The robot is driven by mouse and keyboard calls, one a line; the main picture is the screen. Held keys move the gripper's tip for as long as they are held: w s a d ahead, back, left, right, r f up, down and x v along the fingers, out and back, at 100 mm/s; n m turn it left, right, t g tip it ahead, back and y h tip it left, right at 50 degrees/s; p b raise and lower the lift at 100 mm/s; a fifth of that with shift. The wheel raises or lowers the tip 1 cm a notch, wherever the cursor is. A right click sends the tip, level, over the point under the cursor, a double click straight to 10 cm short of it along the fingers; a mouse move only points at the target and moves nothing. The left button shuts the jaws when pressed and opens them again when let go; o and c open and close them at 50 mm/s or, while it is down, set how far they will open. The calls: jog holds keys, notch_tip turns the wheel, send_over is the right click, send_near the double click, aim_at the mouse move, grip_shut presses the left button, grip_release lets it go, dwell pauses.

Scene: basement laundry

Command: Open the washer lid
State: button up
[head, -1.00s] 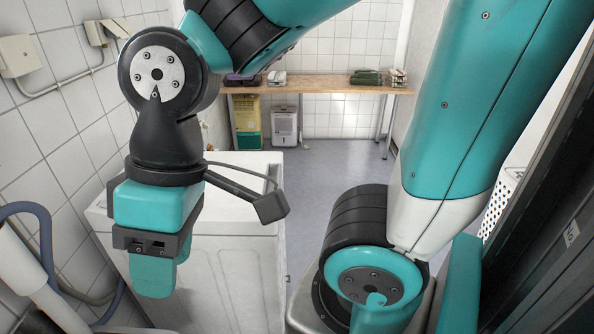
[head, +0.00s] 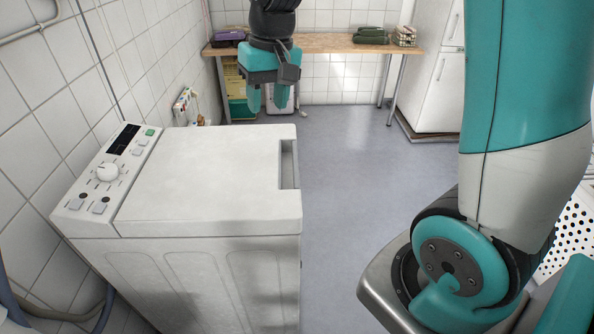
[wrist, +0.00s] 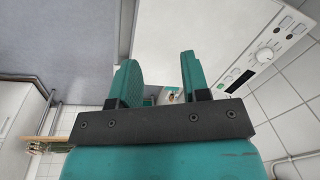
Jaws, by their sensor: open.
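The white washer (head: 200,265) stands at the left in the head view, its flat lid (head: 205,180) lying shut on top. A recessed grip (head: 289,164) is at the lid's right edge. The control panel (head: 112,165) with a round knob is on the left, by the wall. My gripper (head: 268,98) is open and empty, pointing down beyond the washer's far edge and apart from it. In the wrist view my gripper (wrist: 160,75) shows two parted teal fingers, with the washer lid (wrist: 190,30) behind them and the control panel (wrist: 262,55) at the right.
A wooden table (head: 330,43) with folded cloth items stands at the back wall. A white fridge-like cabinet (head: 440,75) is at the back right. A white perforated basket (head: 570,235) is at the right edge. The grey floor (head: 365,150) right of the washer is clear.

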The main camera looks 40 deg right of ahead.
jog(key=w+d+f+m+h+b, duration=0.1)
jog(key=w+d+f+m, duration=0.25)
jog(key=d, duration=0.25)
jog(key=w+d+f+m+b, duration=0.2)
jog(key=w+d+f, duration=0.2)
jog(key=d, duration=0.2)
jog(key=p, duration=0.2)
send_near(296, 162)
jog(key=shift+g, duration=0.3)
jog(key=f, duration=0.9)
jog(key=shift+w+a+f, duration=0.1)
jog(key=shift+w, duration=0.25)
jog(key=shift+c, duration=0.2)
grip_shut()
